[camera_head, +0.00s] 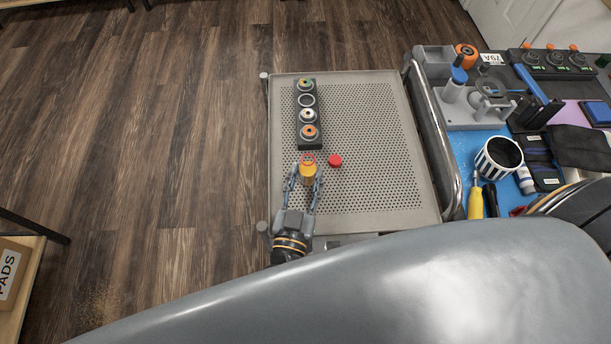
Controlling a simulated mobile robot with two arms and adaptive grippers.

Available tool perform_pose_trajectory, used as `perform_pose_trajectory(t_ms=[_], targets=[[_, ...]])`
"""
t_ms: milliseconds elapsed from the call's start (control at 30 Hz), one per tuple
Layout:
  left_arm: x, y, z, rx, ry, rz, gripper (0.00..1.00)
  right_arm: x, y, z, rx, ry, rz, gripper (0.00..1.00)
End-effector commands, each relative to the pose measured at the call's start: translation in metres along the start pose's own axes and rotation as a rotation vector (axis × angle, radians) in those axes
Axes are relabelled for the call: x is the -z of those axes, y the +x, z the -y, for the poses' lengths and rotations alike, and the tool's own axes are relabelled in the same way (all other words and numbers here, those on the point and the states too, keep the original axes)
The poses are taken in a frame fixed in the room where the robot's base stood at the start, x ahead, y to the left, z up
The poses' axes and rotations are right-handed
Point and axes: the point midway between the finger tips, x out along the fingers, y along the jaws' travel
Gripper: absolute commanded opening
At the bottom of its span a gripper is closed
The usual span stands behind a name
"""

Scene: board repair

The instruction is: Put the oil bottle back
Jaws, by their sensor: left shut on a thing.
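The oil bottle (308,174) is small and amber-yellow with a red top. My left gripper (306,182) is shut on it, one finger on each side, near the front left of a perforated metal tray (385,190). The bottle looks upright; I cannot tell whether it touches the tray. A black rack (299,144) stands beyond it, with round places in a row. The second place from the far end (306,101) looks empty; the others hold round-topped items. A loose red cap (335,160) lies right of the bottle. My right gripper does not show.
A tray rail (437,140) separates the tray from a crowded blue bench (480,150) on the right. On the bench are a striped cup (499,157), a yellow-handled tool (476,200) and a grey fixture. The tray right of the rack is clear.

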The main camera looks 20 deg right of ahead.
Motion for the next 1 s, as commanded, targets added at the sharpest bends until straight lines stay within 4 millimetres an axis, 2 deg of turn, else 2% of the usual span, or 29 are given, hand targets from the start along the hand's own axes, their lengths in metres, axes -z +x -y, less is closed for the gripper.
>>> perform_pose_trajectory(t_ms=[267, 300, 400, 767, 867, 1000], targets=[[-0.002, 0.000, 0.000, 0.000, 0.000, -0.001, 0.04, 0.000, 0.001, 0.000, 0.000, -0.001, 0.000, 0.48], [-0.002, 0.000, 0.000, 0.000, 0.000, 0.000, 0.42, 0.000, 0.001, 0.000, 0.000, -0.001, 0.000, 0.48], [-0.002, 0.000, 0.000, 0.000, 0.000, 0.000, 0.60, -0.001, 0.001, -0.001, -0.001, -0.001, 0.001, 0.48], [0.002, -0.001, 0.000, 0.000, -0.001, 0.000, 0.60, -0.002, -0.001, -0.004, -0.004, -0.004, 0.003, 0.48], [-0.001, -0.013, -0.001, -0.001, 0.000, 0.003, 0.60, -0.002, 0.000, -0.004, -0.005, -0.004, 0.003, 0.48], [-0.002, -0.042, -0.001, -0.002, 0.000, 0.004, 0.60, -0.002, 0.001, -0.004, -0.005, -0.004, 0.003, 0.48]])
